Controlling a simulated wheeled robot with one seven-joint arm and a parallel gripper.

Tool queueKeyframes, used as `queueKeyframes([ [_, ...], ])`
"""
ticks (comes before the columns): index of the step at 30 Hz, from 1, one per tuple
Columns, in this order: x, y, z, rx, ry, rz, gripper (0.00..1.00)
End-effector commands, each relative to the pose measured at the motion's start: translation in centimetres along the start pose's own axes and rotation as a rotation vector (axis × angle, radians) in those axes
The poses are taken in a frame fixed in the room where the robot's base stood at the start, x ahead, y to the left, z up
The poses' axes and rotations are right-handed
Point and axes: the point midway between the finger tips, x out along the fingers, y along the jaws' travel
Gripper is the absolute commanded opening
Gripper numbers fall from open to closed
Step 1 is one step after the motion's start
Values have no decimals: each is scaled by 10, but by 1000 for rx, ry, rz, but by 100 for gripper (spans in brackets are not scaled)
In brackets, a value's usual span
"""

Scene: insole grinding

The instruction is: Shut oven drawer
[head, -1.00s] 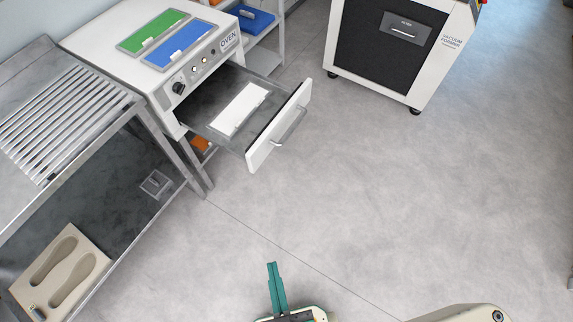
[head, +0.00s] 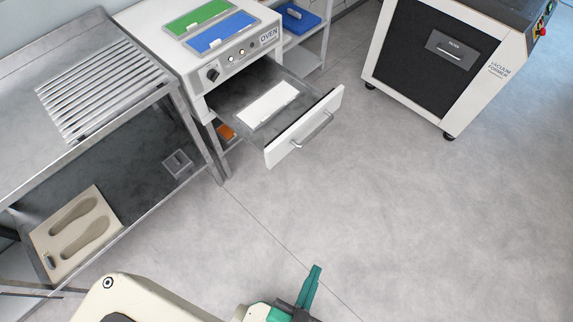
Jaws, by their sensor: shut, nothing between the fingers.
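The white oven (head: 235,60) stands at the top, left of centre. Its drawer (head: 303,127) is pulled well out, with the white front panel facing the lower right. A grey bar handle (head: 312,130) is on that front. A white sheet (head: 268,104) lies inside the drawer. My gripper (head: 315,273), with teal fingers, is at the bottom of the view, shut and empty. It is apart from the drawer, below it in the picture.
A metal table with a slatted rack (head: 110,90) stands at left; a beige insole mould (head: 75,232) lies on its lower shelf. The vacuum former (head: 430,60) stands at upper right. The floor (head: 430,220) between is clear.

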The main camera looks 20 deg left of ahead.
Motion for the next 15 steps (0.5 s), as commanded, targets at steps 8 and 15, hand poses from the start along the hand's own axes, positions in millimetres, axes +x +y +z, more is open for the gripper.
queueKeyframes([
  [8,91,10,87,277,-235,-16,0],
  [15,166,-11,124,519,-433,-115,0],
])
